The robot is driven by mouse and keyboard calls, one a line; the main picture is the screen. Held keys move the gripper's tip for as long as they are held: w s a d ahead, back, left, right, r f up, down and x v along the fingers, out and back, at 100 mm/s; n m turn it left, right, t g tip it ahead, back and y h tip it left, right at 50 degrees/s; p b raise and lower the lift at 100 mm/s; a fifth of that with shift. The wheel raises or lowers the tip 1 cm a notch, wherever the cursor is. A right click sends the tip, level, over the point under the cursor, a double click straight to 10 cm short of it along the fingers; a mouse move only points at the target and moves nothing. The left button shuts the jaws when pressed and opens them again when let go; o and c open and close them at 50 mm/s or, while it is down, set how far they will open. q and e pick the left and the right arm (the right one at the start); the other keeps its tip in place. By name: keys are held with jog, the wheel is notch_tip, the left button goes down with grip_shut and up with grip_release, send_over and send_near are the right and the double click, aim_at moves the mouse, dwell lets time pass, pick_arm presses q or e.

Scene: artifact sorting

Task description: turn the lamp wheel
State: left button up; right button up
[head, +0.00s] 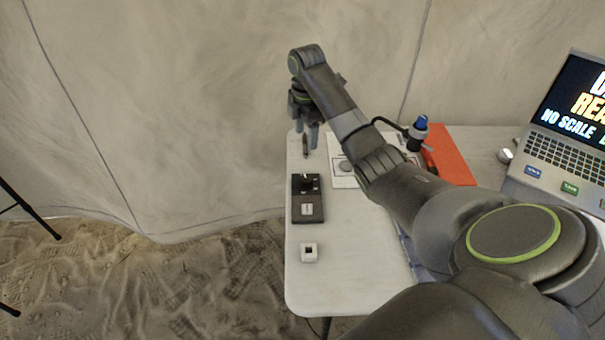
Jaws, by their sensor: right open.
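My right gripper (305,127) is open, with its fingers pointing down over the far left corner of the white table. A small dark pointed piece (306,149) shows just below the fingers; I cannot tell whether they touch it. A dark upright device with a blue top (420,123) and a black curved cable stands at the back, right of my right forearm; it may be the lamp. A black box with a dark knob (307,184) and a pale label lies nearer on the table. I cannot tell which part is the lamp wheel. My left gripper is out of view.
A white table (340,270) has clear room at its front left. A small white block with a dark hole (309,252) sits there. A white sheet (338,165) is partly behind my arm. An orange-red case (450,155) and a laptop (568,130) are to the right.

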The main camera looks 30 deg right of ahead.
notch_tip(320, 180, down, 4)
jog(key=b, duration=0.7)
send_over(305, 179)
notch_tip(305, 179, down, 4)
jog(key=shift+d+f, duration=0.1)
jog(key=shift+f, duration=0.05)
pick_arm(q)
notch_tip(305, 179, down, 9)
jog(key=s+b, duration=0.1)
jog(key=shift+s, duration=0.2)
pick_arm(e)
notch_tip(305, 179, down, 8)
jog(key=shift+f, duration=0.1)
